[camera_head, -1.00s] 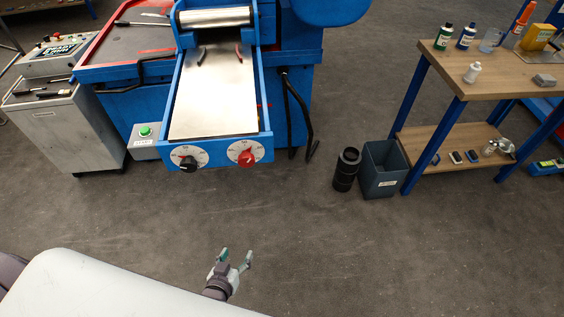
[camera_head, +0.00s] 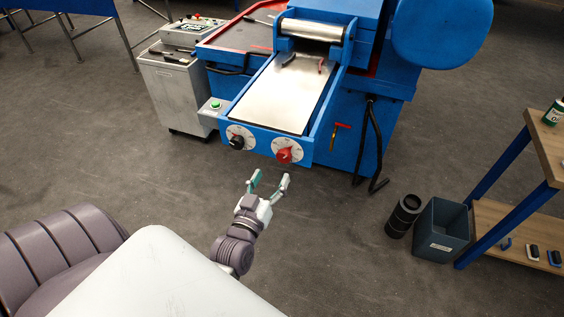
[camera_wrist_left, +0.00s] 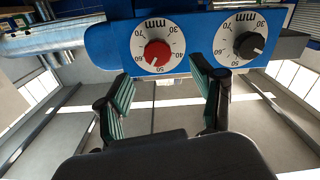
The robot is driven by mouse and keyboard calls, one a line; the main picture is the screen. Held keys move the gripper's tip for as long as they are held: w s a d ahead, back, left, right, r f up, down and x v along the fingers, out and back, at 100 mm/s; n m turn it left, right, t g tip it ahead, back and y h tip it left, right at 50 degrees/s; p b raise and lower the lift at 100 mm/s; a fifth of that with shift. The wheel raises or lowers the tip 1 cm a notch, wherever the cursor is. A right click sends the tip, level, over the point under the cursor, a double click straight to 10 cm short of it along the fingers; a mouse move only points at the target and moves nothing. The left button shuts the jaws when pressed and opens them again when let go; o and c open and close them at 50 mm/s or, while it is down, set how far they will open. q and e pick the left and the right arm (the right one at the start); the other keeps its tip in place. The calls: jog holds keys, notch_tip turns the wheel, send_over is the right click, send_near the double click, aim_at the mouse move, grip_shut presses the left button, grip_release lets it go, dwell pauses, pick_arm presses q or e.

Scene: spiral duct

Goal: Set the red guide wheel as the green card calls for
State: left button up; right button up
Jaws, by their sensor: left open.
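The red guide wheel (camera_head: 284,156) sits on a white numbered dial on the blue machine's front panel. In the left wrist view the red wheel (camera_wrist_left: 157,53) shows upside down, its pale mark near the 50; the exact reading is unclear. My left gripper (camera_head: 269,181) is open and empty, in front of the panel and apart from the wheel. In the wrist view the wheel shows ahead, between the gripper's green-padded fingers (camera_wrist_left: 160,88). I cannot make out a green card. My right gripper is out of view.
A black wheel (camera_head: 237,142) on a similar dial is left of the red one. A green button box (camera_head: 214,106) is beside the panel. A black cylinder (camera_head: 403,216), a grey bin (camera_head: 441,228) and a wooden bench (camera_head: 549,150) stand right. The floor before the machine is clear.

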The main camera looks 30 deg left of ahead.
aim_at(283, 159)
pick_arm(q)
jog(key=b+x, duration=0.1)
jog(key=x, duration=0.5)
jog(key=shift+w+d+f+b, duration=0.1)
jog(key=shift+w+d+b, duration=0.15)
jog(key=shift+b, duration=0.1)
jog(key=shift+w+a, duration=0.2)
jog(key=shift+w, duration=0.4)
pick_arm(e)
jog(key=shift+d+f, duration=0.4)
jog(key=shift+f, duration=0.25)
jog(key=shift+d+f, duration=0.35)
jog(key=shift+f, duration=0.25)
pick_arm(q)
jog(key=c, duration=1.1)
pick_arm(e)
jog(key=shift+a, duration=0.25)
